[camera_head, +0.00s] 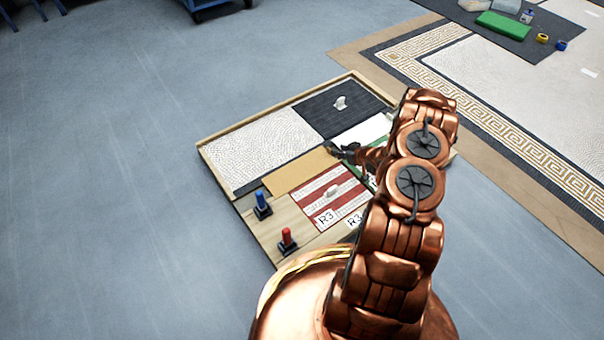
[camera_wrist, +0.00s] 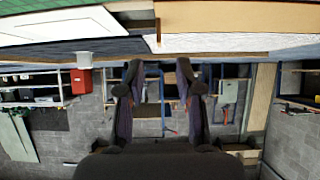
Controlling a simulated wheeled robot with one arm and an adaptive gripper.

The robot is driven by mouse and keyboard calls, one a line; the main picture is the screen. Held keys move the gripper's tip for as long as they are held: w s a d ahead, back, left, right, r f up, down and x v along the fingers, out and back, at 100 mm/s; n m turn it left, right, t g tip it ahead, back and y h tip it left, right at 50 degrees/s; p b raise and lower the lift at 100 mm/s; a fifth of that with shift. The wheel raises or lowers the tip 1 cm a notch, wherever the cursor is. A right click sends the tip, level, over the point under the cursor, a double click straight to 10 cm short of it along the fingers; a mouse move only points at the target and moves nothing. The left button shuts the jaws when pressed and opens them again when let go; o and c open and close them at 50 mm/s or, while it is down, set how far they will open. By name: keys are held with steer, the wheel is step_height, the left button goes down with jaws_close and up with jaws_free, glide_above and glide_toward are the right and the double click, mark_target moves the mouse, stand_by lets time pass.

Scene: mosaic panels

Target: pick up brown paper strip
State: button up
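The brown paper strip (camera_head: 297,172) lies flat on the wooden-framed tray, between the white textured panel and the red striped panel. In the wrist view a flat tan piece (camera_wrist: 240,16), which looks like the same strip, shows at the top edge, cut off by the frame. My gripper (camera_head: 338,150) is low over the tray at the strip's right end. In the wrist view the two fingers of my gripper (camera_wrist: 158,72) stand apart with nothing between them. I cannot tell whether a finger touches the strip.
The wooden tray (camera_head: 222,178) also holds a white textured panel (camera_head: 262,143), a dark panel (camera_head: 325,112) and a red striped panel (camera_head: 312,200). A blue-topped stamp (camera_head: 262,205) and a red-topped stamp (camera_head: 287,240) stand at its left. Open floor (camera_head: 110,200) lies left.

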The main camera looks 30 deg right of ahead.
mark_target(330, 149)
steer(key=shift+b+x, duration=0.65)
steer(key=shift+x, duration=0.8)
steer(key=b+x, duration=0.3)
steer(key=x, duration=0.1)
steer(key=shift+f, duration=0.3)
steer(key=shift+w, duration=0.3)
jaws_close()
